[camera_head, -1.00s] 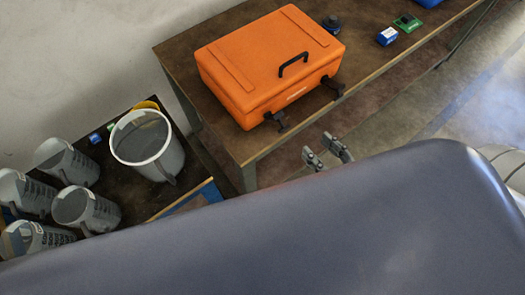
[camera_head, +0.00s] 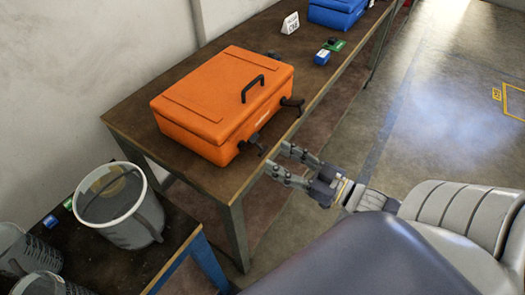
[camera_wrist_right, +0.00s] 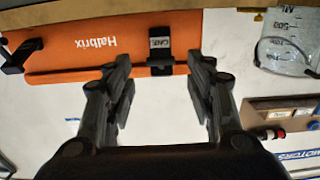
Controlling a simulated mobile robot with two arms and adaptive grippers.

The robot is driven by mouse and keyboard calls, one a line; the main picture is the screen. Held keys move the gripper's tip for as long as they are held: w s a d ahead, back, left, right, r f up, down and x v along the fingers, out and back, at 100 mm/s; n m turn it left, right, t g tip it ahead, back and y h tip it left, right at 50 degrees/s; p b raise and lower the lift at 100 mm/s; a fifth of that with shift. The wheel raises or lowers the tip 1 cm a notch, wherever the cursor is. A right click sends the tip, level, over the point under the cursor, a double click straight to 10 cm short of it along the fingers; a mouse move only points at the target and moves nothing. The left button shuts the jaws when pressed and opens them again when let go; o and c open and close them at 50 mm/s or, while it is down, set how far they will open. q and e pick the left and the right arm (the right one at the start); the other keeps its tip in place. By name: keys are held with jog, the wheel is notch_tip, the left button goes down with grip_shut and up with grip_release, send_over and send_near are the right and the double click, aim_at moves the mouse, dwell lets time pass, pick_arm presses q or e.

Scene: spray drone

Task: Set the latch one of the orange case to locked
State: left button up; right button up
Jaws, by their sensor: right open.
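The orange case (camera_head: 215,95) sits on the brown table with its lid down and a black handle on top. Two black latches stick out from its front edge: a near one (camera_head: 253,143) and a far one (camera_head: 292,102). I cannot tell which is latch one. My right gripper (camera_head: 280,160) is open and empty just off the table's front edge, close to the near latch. In the right wrist view the open fingers (camera_wrist_right: 160,65) lie on either side of the near latch (camera_wrist_right: 159,48), apart from it. The other latch (camera_wrist_right: 20,55) is at upper left. My left gripper is not in view.
The brown table (camera_head: 240,190) has a blue case (camera_head: 338,12), a small blue box (camera_head: 322,57) and a white sign (camera_head: 290,23) further back. The floor at right is clear.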

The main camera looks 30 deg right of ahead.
aim_at(263, 150)
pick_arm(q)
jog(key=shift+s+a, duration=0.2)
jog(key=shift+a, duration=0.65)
pick_arm(e)
jog(key=shift+x, duration=3.05)
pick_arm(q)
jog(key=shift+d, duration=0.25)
pick_arm(e)
grip_shut()
